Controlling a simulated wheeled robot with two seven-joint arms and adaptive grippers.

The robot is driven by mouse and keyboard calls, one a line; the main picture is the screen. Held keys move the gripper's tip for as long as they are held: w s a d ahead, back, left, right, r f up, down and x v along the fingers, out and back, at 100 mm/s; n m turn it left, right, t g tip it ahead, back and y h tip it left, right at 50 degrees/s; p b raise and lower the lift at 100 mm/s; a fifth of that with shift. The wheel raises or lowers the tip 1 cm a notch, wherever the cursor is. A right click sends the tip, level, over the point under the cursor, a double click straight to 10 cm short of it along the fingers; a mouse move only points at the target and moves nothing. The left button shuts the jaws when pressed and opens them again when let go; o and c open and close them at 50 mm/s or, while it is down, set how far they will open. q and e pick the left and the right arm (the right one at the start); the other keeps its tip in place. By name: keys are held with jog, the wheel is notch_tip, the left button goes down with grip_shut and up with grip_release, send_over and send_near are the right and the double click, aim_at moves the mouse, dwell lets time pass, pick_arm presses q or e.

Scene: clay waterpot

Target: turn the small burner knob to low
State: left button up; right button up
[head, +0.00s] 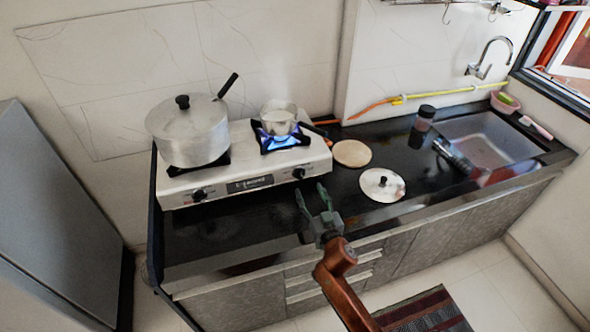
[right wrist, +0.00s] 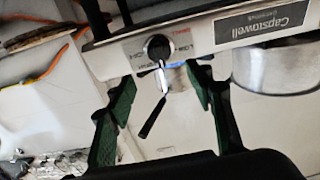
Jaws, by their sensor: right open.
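The small burner knob (head: 298,173) is a dark round knob on the right end of the white stove's front panel. A small pot (head: 279,118) sits on the right burner over a blue flame. My left gripper is not in view.
The large lidded pot (head: 188,130) stands on the left burner, above the other knob (head: 199,195). A round wooden board (head: 352,153) and a metal lid (head: 382,185) lie right of the stove. The dark counter (head: 235,228) before the stove is clear.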

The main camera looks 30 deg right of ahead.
aim_at(302, 175)
jog(key=b+x, duration=0.1)
jog(key=x, duration=0.6)
jog(key=shift+a, duration=0.15)
jog(key=shift+w, duration=0.3)
jog(key=shift+w+r, duration=0.1)
jog(key=shift+w, duration=0.15)
jog(key=c, duration=1.1)
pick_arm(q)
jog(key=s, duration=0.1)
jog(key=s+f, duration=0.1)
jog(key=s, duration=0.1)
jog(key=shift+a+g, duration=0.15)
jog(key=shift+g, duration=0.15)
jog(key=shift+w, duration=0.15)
